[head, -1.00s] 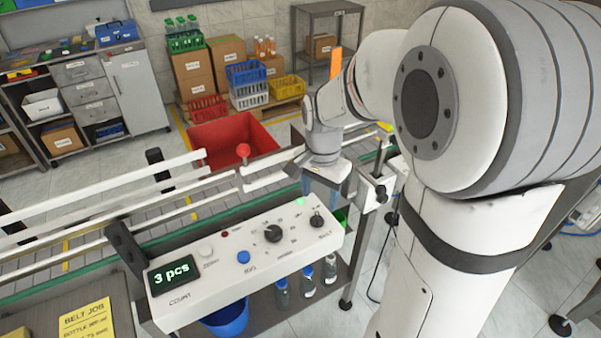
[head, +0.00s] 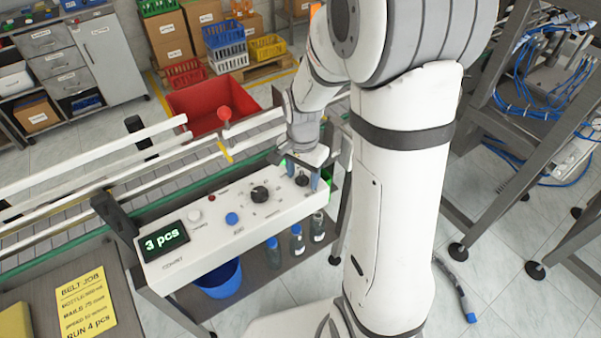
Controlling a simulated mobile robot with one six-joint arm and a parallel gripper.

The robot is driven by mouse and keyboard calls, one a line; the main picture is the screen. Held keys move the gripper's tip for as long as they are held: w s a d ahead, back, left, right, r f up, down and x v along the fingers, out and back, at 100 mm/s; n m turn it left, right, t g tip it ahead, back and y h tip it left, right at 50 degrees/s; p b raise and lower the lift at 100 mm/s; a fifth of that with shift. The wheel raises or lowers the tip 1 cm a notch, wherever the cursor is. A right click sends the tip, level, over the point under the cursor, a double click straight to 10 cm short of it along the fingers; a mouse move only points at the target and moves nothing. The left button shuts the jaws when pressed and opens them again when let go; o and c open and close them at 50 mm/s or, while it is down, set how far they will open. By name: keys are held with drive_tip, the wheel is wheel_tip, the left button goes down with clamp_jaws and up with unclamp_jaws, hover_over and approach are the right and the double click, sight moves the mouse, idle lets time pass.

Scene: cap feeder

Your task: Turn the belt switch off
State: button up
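The white control panel (head: 220,222) stands beside the conveyor, with its display (head: 164,241) reading "3 pcs". The belt switch (head: 302,180) is a small dark knob at the panel's right end, partly hidden by my gripper. A green lamp (head: 283,164) glows just left of it. My gripper (head: 303,183) points down over that end. Its two bluish fingers stand apart, one on each side of the knob, with the knob visible between them. Whether a finger touches the knob is too small to tell.
Bottles (head: 297,241) stand on the shelf below.

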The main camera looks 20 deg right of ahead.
drive_tip(key=c, duration=0.9)
drive_tip(key=shift+a, duration=0.1)
drive_tip(key=shift+n, duration=0.3)
drive_tip(key=n+b, duration=0.2)
drive_tip(key=n, duration=0.3)
drive_tip(key=n+b, duration=0.1)
drive_tip(key=n, duration=0.5)
drive_tip(key=shift+w+r, duration=0.1)
drive_tip(key=shift+n, duration=0.3)
drive_tip(key=o, duration=1)
drive_tip(key=shift+c, duration=0.2)
